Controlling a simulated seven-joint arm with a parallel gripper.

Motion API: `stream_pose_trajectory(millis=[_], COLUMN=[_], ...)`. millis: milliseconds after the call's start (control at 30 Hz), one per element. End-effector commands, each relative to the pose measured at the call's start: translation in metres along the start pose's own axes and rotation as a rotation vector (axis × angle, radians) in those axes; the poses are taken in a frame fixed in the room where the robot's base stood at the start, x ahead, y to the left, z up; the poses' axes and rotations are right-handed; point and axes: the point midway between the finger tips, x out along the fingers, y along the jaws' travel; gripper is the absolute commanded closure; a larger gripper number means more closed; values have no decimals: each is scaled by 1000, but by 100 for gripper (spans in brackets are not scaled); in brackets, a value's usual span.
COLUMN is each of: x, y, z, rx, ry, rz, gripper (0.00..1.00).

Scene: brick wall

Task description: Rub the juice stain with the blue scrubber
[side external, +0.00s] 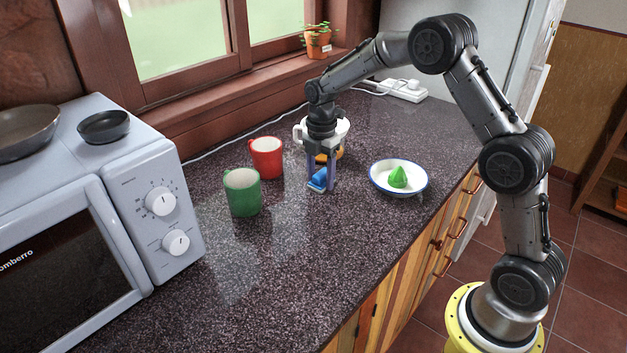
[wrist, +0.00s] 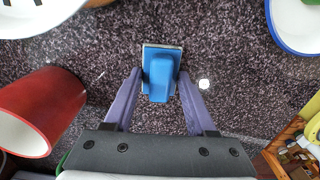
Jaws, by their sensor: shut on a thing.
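The blue scrubber (side external: 319,179) is at the counter surface between the fingers of my gripper (side external: 322,187), in the middle of the side view. In the wrist view the scrubber (wrist: 160,82) has a blue handle block on a flat blue pad with a pale edge. My gripper (wrist: 160,76) points down, with one finger on each side of the handle, shut on it. The pad looks to be on or just above the counter; I cannot tell which. I cannot make out a juice stain on the dark speckled counter (side external: 285,240). The counter under the pad is hidden.
A red mug (side external: 266,158) and green mug (side external: 242,193) stand left of my gripper. A white pot (side external: 341,128) stands close behind it. A blue-rimmed plate (side external: 380,180) with a green item (side external: 398,177) is to the right. The front counter is clear beside the microwave (side external: 150,190).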

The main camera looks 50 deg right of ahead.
Motion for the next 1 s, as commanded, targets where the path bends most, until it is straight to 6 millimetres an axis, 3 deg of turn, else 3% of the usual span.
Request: stream_pose_trajectory(millis=[233,1000], x=[1,0], y=[-2,2], z=[24,-49], rx=[4,-2], ry=[0,0], rz=[-1,-2], gripper=[88,88])
